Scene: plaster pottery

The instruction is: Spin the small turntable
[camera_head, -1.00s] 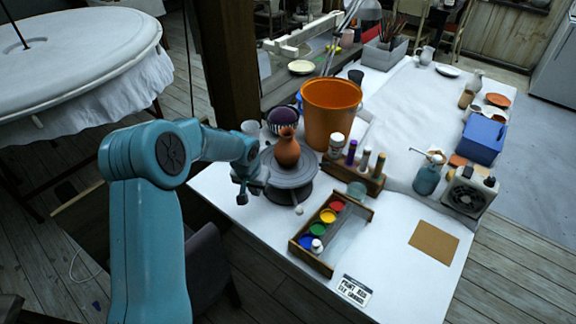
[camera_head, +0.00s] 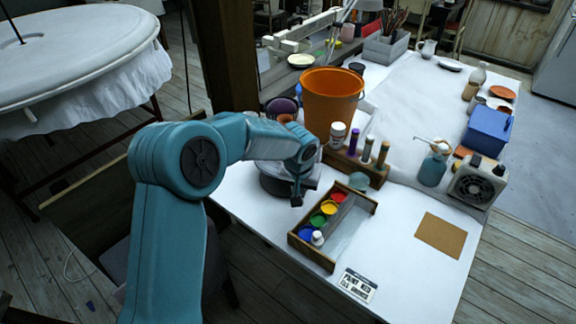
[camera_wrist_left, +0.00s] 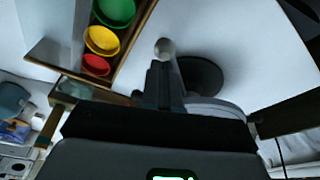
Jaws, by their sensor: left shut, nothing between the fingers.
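The small grey turntable (camera_head: 272,184) stands near the left edge of the white table, partly covered by my left arm. My left gripper (camera_head: 297,201) is shut and empty at the turntable's near right rim. In the left wrist view, its closed fingers (camera_wrist_left: 160,80) reach close to a pale round knob (camera_wrist_left: 165,47) on the turntable's rod. I cannot tell whether they touch. The turntable's grey rim (camera_wrist_left: 218,106) and dark foot (camera_wrist_left: 203,76) show beside the fingers. My right gripper is out of view.
A wooden paint tray (camera_head: 333,232) with several coloured pots lies close to the gripper on the right. A rack of bottles (camera_head: 355,165) and an orange bucket (camera_head: 331,100) stand behind. A brown square (camera_head: 440,234) lies farther right, with bare white table around it.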

